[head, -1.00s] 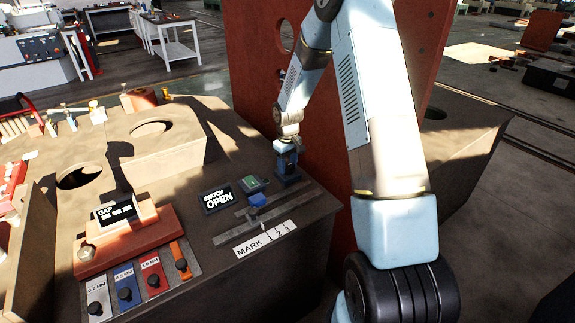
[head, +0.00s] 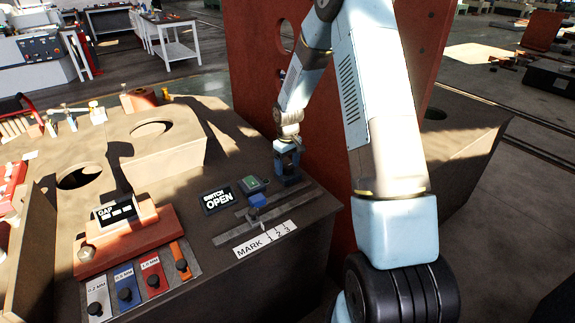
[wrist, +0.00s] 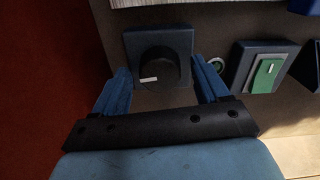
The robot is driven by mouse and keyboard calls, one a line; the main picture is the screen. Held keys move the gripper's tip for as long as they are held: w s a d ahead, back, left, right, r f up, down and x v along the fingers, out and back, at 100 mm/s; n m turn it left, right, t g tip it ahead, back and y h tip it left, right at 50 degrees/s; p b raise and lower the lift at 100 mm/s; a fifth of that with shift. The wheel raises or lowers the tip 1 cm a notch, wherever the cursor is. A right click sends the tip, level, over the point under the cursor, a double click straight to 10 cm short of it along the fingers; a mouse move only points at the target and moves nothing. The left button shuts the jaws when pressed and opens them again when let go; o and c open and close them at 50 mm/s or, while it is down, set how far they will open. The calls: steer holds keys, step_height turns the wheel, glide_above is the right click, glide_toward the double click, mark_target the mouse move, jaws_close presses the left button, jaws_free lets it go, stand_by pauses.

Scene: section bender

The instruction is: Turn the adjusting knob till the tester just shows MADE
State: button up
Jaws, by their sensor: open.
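The adjusting knob (wrist: 158,68) is a black round knob with a white pointer line, on a dark blue square base, seen in the wrist view. Its pointer aims left and slightly down in that picture. My gripper (wrist: 163,82) is open, with one blue finger on either side of the knob; I cannot tell whether they touch it. In the head view my gripper (head: 288,160) points down at the bench's right end and hides most of the knob. The tester (head: 216,201) is a black display reading "SWITCH OPEN".
A slider (head: 257,200) on a rail stands by the "MARK 1 2 3" label (head: 265,238). A tall red-brown plate (head: 255,75) rises close behind my gripper. The gap gauge (head: 118,212) and coloured feeler strips are at left.

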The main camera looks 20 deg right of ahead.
mark_target(287, 166)
step_height(287, 166, up, 14)
steer(key=shift+f, duration=0.2)
stand_by(0.4)
steer(key=s+r+m+t, duration=0.2)
steer(key=s+r+t, duration=0.1)
steer(key=s+r, duration=1.45)
steer(key=s+r+m+t, duration=0.1)
steer(key=s+r, duration=0.1)
steer(key=s, duration=0.7)
steer(key=s+r+m+t, duration=0.1)
steer(key=s+r+m, duration=0.1)
steer(key=s, duration=0.8)
steer(key=shift+s+a+r+t, duration=0.2)
steer(key=shift+s+r+t, duration=0.1)
steer(key=shift+r, duration=0.55)
